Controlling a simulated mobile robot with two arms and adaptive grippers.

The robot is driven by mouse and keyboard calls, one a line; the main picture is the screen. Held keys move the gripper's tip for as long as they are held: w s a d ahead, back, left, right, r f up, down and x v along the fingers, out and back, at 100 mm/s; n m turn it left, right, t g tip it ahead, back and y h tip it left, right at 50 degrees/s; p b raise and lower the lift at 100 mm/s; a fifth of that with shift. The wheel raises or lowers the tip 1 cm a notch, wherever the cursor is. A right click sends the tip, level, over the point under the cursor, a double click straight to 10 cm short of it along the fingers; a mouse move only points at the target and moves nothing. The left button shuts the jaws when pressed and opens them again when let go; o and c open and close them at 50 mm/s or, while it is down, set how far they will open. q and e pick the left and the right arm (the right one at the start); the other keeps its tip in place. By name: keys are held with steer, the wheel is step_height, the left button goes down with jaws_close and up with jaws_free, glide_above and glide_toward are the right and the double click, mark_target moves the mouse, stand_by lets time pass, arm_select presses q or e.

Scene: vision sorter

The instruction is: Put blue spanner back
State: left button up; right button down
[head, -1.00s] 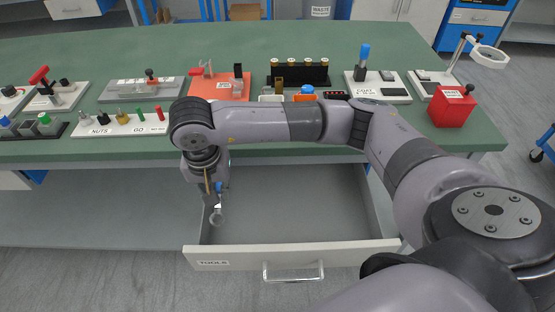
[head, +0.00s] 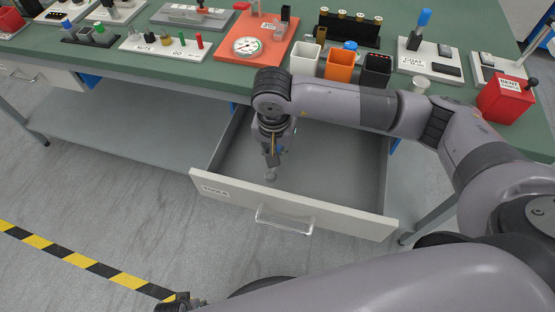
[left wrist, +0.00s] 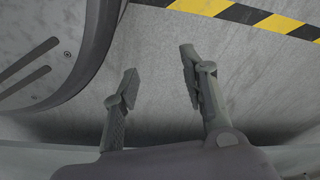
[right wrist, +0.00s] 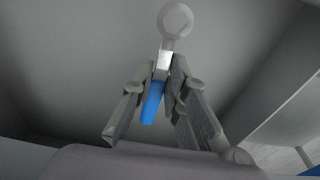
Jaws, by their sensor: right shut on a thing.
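The blue spanner (right wrist: 153,102) has a blue handle and a grey ring end. My right gripper (right wrist: 165,72) is shut on it, with the ring end pointing away beyond the fingertips. In the head view my right gripper (head: 273,158) reaches down into the open drawer marked TOOLS (head: 300,212), near its left side. The spanner's ring end (head: 271,174) shows just below the fingers; I cannot tell whether it touches the drawer floor. My left gripper (left wrist: 160,82) is open and empty above the floor, and partly shows at the bottom of the head view (head: 180,301).
The green workbench (head: 215,75) above the drawer carries a dial gauge on an orange board (head: 247,46), white, orange and black bins (head: 340,65), and a red box (head: 505,100). The rest of the drawer floor (head: 335,165) looks empty. Yellow-black tape (head: 80,260) marks the floor.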

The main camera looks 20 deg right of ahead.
step_height(320, 180, down, 4)
steer(key=shift+r, duration=0.25)
arm_select(q)
steer(key=shift+w+r, duration=0.4)
steer(key=shift+s, duration=0.1)
arm_select(e)
steer(key=shift+f, duration=0.1)
steer(key=shift+f, duration=0.1)
steer(key=c, duration=1.8)
jaws_free()
steer(key=shift+o, duration=1.1)
arm_select(q)
steer(key=shift+w+r, duration=0.25)
steer(key=shift+r, duration=0.15)
